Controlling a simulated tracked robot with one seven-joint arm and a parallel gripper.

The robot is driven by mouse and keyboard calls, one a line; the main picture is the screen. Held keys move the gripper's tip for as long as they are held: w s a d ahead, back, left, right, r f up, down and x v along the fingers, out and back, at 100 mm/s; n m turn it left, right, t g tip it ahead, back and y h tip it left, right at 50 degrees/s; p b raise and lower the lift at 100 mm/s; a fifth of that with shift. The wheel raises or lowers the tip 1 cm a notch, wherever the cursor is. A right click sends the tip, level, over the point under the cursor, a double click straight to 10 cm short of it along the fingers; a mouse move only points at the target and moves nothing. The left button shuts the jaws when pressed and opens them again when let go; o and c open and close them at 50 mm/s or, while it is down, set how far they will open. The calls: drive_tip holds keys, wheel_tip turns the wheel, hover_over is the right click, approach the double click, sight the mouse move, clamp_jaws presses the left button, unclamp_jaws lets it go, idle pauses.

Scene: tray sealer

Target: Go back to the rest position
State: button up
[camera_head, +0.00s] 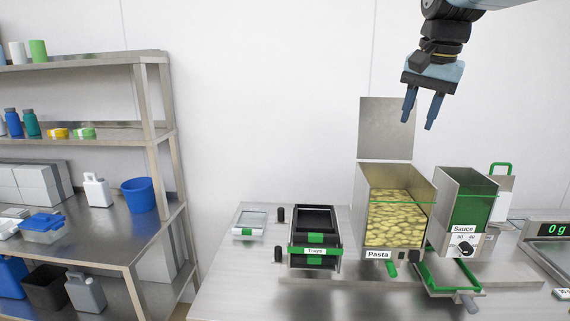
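My gripper (420,108) hangs from my arm at the upper right, pointing down. Its two blue fingers are apart with nothing between them. It is in the air above the pasta bin (375,227) and the sauce dispenser (465,207), apart from both.
A metal shelf (160,135) with bottles, boxes and a blue bucket (138,195) stands at the left. A raised metal panel (386,128) stands behind the pasta bin.

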drive_tip(key=s+a+f+n+t, duration=0.2)
drive_tip(key=s+f+n, duration=0.5)
drive_tip(key=s+f, duration=0.7)
drive_tip(key=shift+a+f, duration=0.45)
drive_tip(key=shift+f, duration=0.35)
drive_tip(key=shift+w+d, duration=0.1)
